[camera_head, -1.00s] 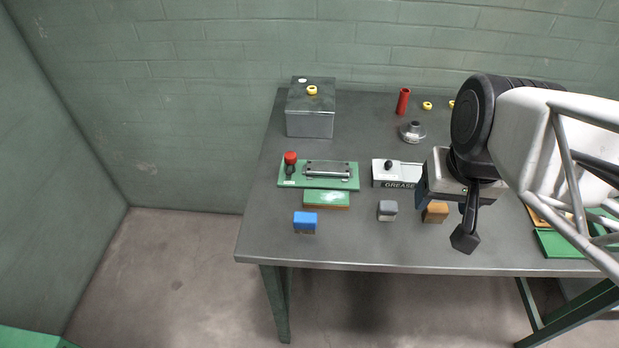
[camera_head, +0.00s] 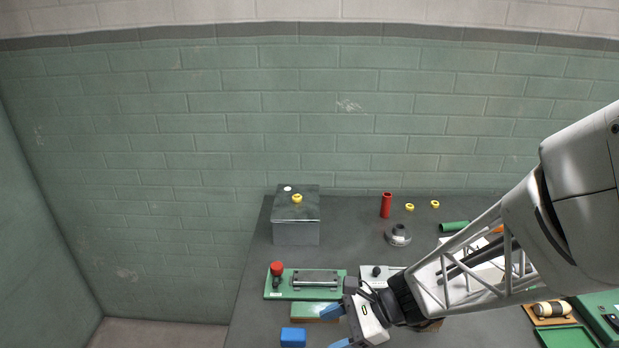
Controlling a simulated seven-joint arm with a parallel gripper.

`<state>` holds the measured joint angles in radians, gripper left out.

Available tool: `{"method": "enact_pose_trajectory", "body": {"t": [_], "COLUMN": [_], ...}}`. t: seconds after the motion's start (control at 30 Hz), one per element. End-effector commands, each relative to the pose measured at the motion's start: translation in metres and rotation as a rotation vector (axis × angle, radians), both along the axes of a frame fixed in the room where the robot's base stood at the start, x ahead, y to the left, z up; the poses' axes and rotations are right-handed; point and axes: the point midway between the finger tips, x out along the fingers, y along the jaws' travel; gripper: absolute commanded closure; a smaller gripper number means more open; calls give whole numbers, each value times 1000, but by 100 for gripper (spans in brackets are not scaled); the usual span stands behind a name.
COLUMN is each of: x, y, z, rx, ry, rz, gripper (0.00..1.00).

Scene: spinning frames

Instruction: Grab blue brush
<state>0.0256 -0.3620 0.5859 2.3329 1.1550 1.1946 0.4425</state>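The blue brush (camera_head: 293,337) is a small blue block on the front left of the grey table, near the bottom of the head view. In the earlier frame a brown lower part shows beneath the blue. My gripper (camera_head: 336,328) has two blue-tipped fingers that point left, spread apart with nothing between them. It shows just right of the brush, and I see a gap between them. I cannot tell how high the gripper is above the table.
A green-and-brown block (camera_head: 314,311) lies just behind the brush. Behind it is a green board (camera_head: 335,292) with a red knob (camera_head: 277,268). A grey metal box (camera_head: 296,231) stands at the back left. A red cylinder (camera_head: 386,205) stands at the back.

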Motion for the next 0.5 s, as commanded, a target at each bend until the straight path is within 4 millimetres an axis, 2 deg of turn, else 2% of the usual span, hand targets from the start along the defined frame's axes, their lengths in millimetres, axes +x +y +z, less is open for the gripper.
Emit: {"method": "enact_pose_trajectory", "body": {"t": [0.1, 0.2, 0.5], "x": [10, 17, 21], "y": [7, 9, 11], "z": [-16, -23, -27], "rx": [73, 112, 139], "ry": [96, 143, 176], "rz": [-98, -151, -190], "gripper": [36, 36, 36]}}
